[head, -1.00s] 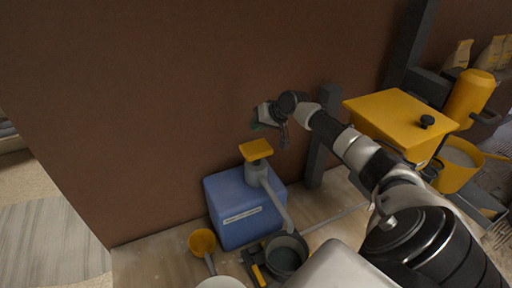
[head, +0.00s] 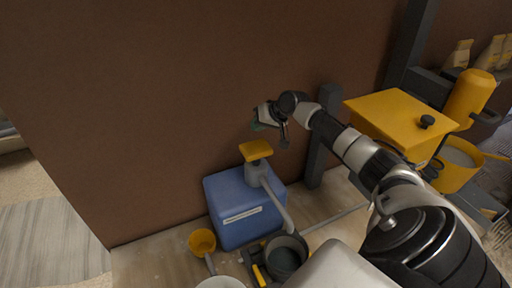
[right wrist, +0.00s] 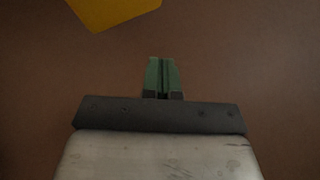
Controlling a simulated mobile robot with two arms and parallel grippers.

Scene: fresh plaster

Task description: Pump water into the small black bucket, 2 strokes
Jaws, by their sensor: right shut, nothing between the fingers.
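The small black bucket (head: 286,259) stands on the floor under the end of a grey spout. The spout comes from a pump with a yellow square top (head: 256,150), mounted on a blue tank (head: 231,215) with a white label. My right gripper (head: 256,126) is shut and empty, above the yellow pump top and apart from it. In the right wrist view its green fingertips (right wrist: 163,75) are together, and the yellow top (right wrist: 112,8) shows at the upper edge. My left gripper is not in view.
A yellow ladle-like scoop (head: 202,241) and a tool with a yellow part (head: 258,274) lie left of the bucket. A brown wall (head: 150,100) stands behind. A yellow machine (head: 400,115) and a yellow bucket (head: 455,175) are at the right.

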